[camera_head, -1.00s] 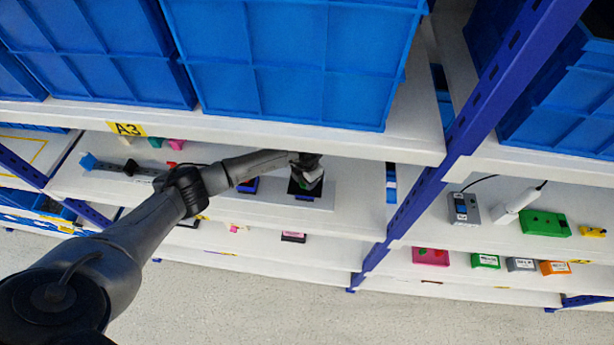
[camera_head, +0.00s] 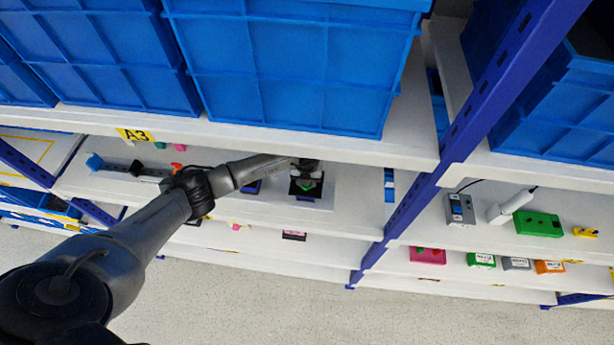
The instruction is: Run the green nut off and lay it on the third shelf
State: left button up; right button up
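The green nut (camera_head: 305,186) shows as a small green patch on a dark block with a blue base (camera_head: 304,197), on the shelf below the blue bins. My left arm reaches in from the left, and my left gripper (camera_head: 305,170) is just above the nut, partly under the upper shelf's edge. Its fingers are too small and dark to tell whether they are open or touch the nut. The shelf board (camera_head: 345,215) is white. My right gripper is not in view.
Large blue bins (camera_head: 290,70) fill the shelf above. A blue post (camera_head: 425,180) stands to the right. A second blue block (camera_head: 251,187) sits beside my arm. A green box (camera_head: 538,223) and a grey switch box (camera_head: 460,209) stand right of the post.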

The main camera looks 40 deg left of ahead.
pick_arm(q)
jog(key=n+p, duration=0.1)
jog(key=n, duration=0.2)
jog(key=shift+s+r, duration=0.1)
jog(key=shift+r, duration=0.1)
jog(key=n+p, duration=0.1)
jog(key=n, duration=0.1)
jog(key=shift+a+f+n, duration=0.1)
jog(key=shift+f+n, duration=0.05)
jog(key=shift+n, duration=0.15)
jog(key=shift+o, duration=1.4)
jog(key=shift+c, duration=1.3)
jog(key=shift+r+p, duration=0.95)
jog(key=shift+r, duration=1.7)
